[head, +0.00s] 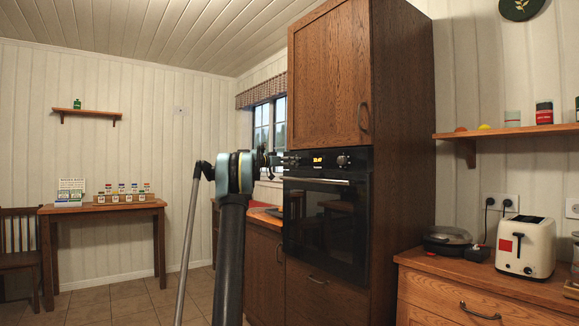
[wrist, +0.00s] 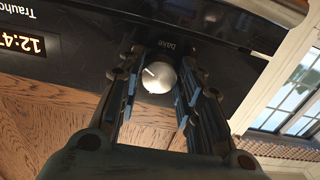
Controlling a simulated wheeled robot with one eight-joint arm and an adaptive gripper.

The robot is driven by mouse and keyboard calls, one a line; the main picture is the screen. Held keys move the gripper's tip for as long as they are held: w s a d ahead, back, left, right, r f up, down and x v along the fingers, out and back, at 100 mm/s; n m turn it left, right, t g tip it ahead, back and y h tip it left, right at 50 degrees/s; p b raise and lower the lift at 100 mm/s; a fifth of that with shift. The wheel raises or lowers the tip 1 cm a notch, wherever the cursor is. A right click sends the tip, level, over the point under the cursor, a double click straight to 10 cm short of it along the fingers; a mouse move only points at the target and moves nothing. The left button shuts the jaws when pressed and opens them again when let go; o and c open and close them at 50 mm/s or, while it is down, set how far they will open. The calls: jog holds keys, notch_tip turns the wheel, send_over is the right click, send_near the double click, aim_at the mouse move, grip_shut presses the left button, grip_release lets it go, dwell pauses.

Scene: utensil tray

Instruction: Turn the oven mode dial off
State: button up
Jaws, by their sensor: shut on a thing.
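The oven mode dial (wrist: 158,77) is a round silver knob with a small dark pointer mark, on a black control panel. The word "bake" is printed beside it. My gripper (wrist: 163,62) has a finger on each side of the dial and is shut on it. In the head view, my gripper (head: 277,159) is at the left end of the panel on the built-in oven (head: 322,238), and it hides the dial there. The dial's exact setting is hard to tell.
A lit clock display (wrist: 22,43) is on the panel. A second knob (head: 343,160) sits at the panel's right end. The oven door handle (head: 316,181) runs below. A tall wooden cabinet (head: 330,75) surrounds the oven. Open floor (head: 130,300) lies at left.

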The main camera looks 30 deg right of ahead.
jog(key=shift+w, duration=0.1)
jog(key=n, duration=2.3)
jog(key=shift+r, duration=0.1)
jog(key=shift+n, duration=0.4)
jog(key=o, duration=1.1)
jog(key=shift+c, duration=0.2)
